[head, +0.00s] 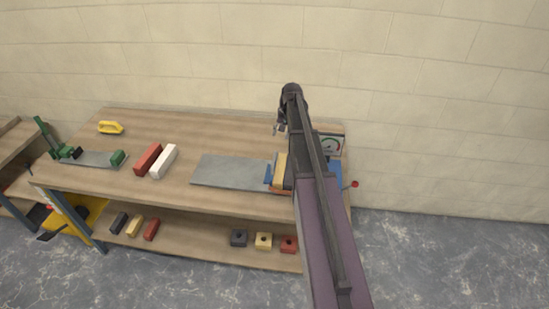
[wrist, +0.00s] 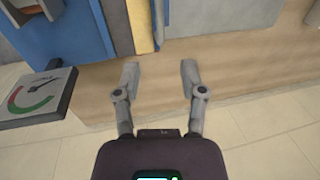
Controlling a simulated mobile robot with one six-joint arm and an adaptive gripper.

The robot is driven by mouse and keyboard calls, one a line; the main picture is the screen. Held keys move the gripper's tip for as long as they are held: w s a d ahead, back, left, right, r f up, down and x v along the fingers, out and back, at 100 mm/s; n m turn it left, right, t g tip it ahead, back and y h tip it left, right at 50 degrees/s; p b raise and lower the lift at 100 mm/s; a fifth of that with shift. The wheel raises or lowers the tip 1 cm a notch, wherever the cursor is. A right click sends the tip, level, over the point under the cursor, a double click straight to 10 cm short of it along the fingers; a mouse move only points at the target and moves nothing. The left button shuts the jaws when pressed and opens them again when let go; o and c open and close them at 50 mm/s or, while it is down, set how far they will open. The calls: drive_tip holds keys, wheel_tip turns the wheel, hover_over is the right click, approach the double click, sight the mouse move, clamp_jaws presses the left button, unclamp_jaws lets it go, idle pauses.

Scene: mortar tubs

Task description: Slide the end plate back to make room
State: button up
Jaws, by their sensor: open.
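A blue press-like fixture sits at the right end of the bench, partly hidden by my arm. Its thin blue plate (head: 268,174) stands at the left side of a yellow block (head: 280,168). The wrist view shows the thin blue plate (wrist: 159,22), the yellow block (wrist: 140,24) and a broad blue body (wrist: 62,32) on the block's other side. I cannot tell which blue part is the end plate. My gripper (wrist: 160,78) is open and empty, its fingers apart from the fixture. In the head view my gripper (head: 279,128) is above the back of the bench.
A dial gauge (head: 331,145) stands behind the fixture, and a red knob (head: 355,184) sticks out at right. A grey sheet (head: 228,171) lies left of the fixture. White (head: 164,161) and red (head: 148,158) bars lie farther left. The wall is close behind the bench.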

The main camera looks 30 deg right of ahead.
sight(274, 158)
drive_tip(key=shift+w+a+f+b, duration=0.25)
drive_tip(key=shift+a+f+b, duration=0.1)
drive_tip(key=shift+f+b, duration=1.75)
drive_tip(key=shift+w+a+f+b, duration=0.2)
drive_tip(key=shift+a+f+b, duration=0.15)
drive_tip(key=shift+f+b, duration=1.75)
drive_tip(key=shift+w+a+f+b, duration=0.25)
drive_tip(key=shift+a+f+b, duration=0.1)
drive_tip(key=shift+f+b, duration=1.75)
drive_tip(key=shift+f, duration=0.1)
drive_tip(key=shift+a, duration=0.1)
clamp_jaws()
